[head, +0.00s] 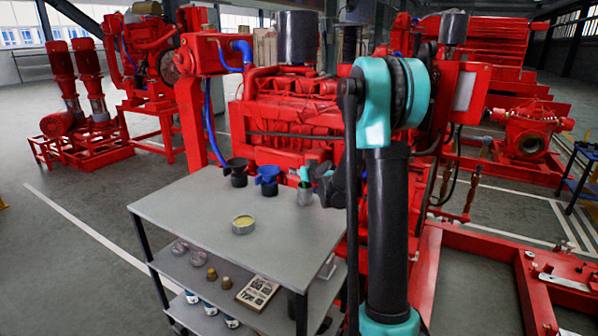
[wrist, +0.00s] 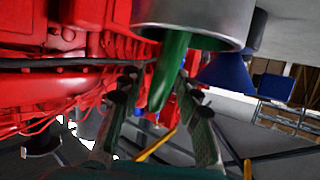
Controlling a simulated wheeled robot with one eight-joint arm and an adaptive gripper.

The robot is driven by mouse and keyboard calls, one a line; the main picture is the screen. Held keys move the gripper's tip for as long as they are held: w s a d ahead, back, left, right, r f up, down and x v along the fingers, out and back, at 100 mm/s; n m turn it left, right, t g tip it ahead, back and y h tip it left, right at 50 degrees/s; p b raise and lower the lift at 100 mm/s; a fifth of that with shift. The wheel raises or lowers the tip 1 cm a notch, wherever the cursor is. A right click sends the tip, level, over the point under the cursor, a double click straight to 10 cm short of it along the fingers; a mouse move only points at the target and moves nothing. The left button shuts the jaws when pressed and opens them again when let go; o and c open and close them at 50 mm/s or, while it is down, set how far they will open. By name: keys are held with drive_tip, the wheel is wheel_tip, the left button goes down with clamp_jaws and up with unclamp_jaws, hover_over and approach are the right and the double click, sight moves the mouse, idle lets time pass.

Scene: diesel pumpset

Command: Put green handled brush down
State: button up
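The green handle of the brush (wrist: 172,68) sticks out of a grey metal cup (wrist: 195,12) in the wrist view, where the picture is turned over. The brush's other end is hidden in the cup. My gripper (wrist: 160,92) has its two fingers apart, with the handle's end between them and gaps showing beside it. In the head view the metal cup (head: 305,196) stands at the back edge of the grey cart top (head: 240,275). My gripper (head: 318,176) is just right of and above the cup, mostly dark and partly hidden by my arm.
A blue cup (head: 267,180) and a black cup (head: 237,172) stand left of the metal cup. A round tin (head: 243,224) sits mid-cart. Red engine parts (head: 290,110) rise close behind the cart. The front cart top is clear.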

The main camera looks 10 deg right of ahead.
drive_tip(key=r+v, duration=0.1)
drive_tip(key=v, duration=1.1)
drive_tip(key=shift+r, duration=0.1)
